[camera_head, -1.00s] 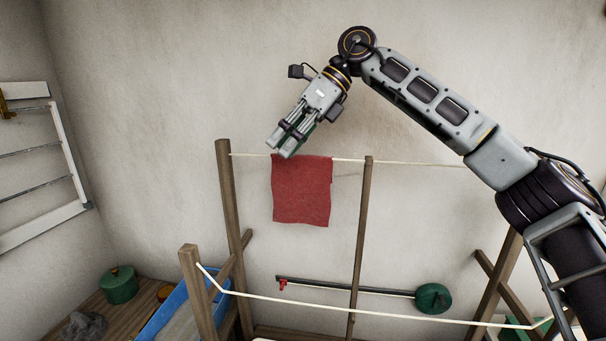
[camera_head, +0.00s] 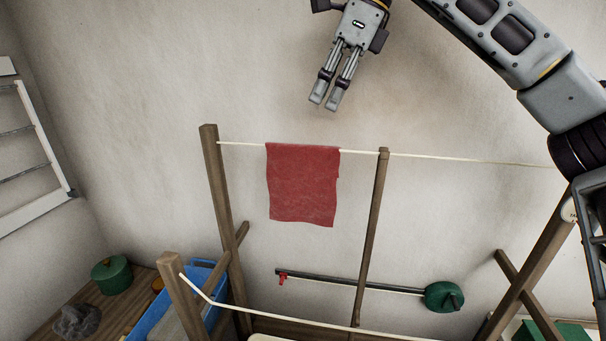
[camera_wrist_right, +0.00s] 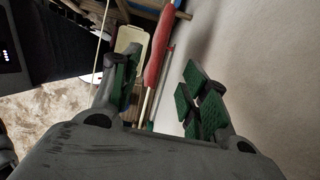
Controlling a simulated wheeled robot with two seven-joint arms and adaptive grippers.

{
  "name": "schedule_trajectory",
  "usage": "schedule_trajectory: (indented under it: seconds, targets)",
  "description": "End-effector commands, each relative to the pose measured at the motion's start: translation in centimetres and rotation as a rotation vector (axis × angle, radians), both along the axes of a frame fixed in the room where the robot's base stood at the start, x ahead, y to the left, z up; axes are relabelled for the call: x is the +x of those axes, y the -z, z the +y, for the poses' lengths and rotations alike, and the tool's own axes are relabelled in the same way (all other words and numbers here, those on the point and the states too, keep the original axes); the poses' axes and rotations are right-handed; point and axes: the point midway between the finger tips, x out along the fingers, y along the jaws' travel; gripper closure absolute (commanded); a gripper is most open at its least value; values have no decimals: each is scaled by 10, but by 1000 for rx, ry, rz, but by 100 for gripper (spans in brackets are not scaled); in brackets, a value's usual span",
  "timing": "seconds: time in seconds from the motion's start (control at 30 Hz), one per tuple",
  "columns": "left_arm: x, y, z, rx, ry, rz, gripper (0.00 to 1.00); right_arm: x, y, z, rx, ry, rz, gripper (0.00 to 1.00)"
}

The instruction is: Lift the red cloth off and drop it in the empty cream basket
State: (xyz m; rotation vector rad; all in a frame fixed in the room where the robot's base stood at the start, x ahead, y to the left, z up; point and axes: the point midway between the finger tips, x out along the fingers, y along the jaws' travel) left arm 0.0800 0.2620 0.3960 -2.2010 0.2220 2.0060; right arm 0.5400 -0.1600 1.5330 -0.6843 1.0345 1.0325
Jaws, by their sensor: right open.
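The red cloth (camera_head: 303,187) hangs over the back line of the wooden rack, near its left post. My right gripper (camera_head: 323,105) is open and empty, pointing down, above the cloth's top edge with a gap in the picture. In the right wrist view the cloth (camera_wrist_right: 161,50) shows edge-on beyond and between the open fingers (camera_wrist_right: 160,92). A cream container (camera_wrist_right: 130,40), likely the basket, lies lower behind the left finger; its inside is not clear. Only a cream rim (camera_head: 268,338) shows at the bottom of the head view. My left gripper is out of view.
A wooden middle post (camera_head: 371,235) stands right of the cloth, and a front line (camera_head: 290,322) crosses below. A blue tub (camera_head: 165,310), green pot (camera_head: 112,275) and grey heap (camera_head: 77,321) are at lower left. A dark bar with a green end (camera_head: 442,296) lies along the wall.

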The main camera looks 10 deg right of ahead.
Motion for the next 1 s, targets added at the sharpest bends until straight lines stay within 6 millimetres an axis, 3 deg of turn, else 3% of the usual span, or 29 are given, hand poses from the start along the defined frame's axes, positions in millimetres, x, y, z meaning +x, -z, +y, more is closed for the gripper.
schedule_trajectory:
  seconds: [0.53, 1.0]
  targets:
    - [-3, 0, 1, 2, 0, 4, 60, 1, 6, 2, -4, 0, -1, 55]
    - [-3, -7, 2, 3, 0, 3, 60, 9, 58, 22, -3, 1, -1, 55]
